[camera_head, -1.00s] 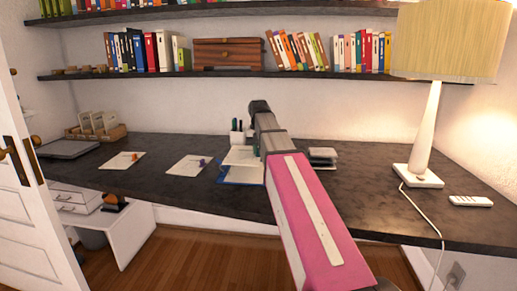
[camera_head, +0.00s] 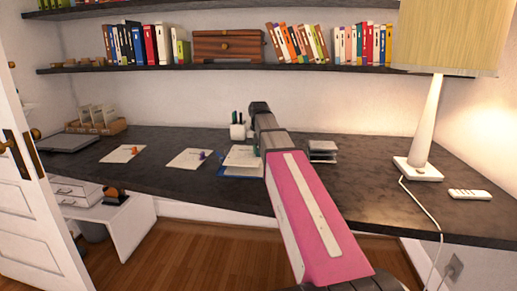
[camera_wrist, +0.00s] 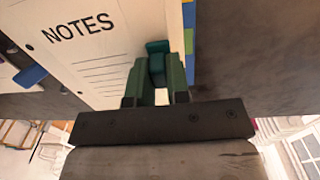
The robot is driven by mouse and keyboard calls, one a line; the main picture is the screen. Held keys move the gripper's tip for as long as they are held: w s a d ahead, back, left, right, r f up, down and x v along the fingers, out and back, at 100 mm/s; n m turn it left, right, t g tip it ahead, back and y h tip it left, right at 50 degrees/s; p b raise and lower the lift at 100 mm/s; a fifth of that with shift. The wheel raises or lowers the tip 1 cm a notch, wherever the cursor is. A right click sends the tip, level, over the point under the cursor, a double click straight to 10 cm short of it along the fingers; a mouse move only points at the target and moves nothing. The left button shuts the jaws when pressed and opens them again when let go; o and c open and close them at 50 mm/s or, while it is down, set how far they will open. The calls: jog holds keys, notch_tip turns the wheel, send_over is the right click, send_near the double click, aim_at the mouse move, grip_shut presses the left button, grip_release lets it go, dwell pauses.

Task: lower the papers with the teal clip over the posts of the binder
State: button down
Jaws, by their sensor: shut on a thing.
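The white papers headed NOTES (camera_wrist: 80,60) carry a teal clip (camera_wrist: 157,62) at one edge. My gripper (camera_wrist: 158,82) is shut on the teal clip in the wrist view. Two punched holes show along the left side of the sheet. In the head view the papers (camera_head: 243,156) lie over or just above the blue binder (camera_head: 240,176), mostly covering it. A blue part of it shows left of the papers in the wrist view (camera_wrist: 30,76). The posts are hidden, so I cannot tell whether they pass through the holes. My arm hides the gripper in the head view.
A paper with an orange clip (camera_head: 122,154) and one with a purple clip (camera_head: 188,159) lie to the left on the dark desk (camera_head: 400,195). A pen cup (camera_head: 238,131) stands behind the binder. A small stacked tray (camera_head: 322,151) and a lamp (camera_head: 424,165) stand to the right.

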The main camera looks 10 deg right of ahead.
aim_at(259, 157)
jog(key=shift+f, duration=1.7)
jog(key=shift+f, duration=0.25)
jog(key=c, duration=1)
grip_release()
notch_tip(259, 157, up, 10)
jog(key=shift+f, duration=0.1)
jog(key=shift+r, duration=0.5)
